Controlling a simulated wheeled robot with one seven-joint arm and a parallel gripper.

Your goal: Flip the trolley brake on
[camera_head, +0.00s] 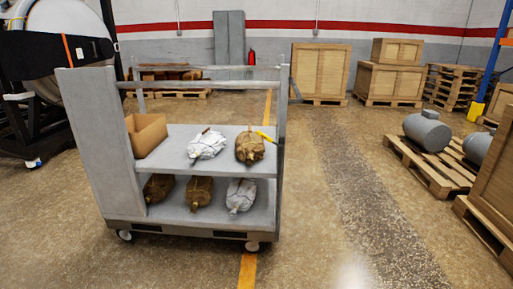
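The grey trolley (100,150) stands upright on the floor left of centre, with a solid panel on its left and rails across its top. Two of its wheels show, the front left wheel (124,236) and the front right wheel (252,246). I cannot make out a brake lever or its position at this size. The far wheels are hidden behind the lower shelf. My gripper and arm are not in view.
A large machine (60,55) stands close behind left. Wooden crates (319,72) line the back, and a pallet with grey cylinders (427,131) is at right. Floor right of the trolley is clear.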

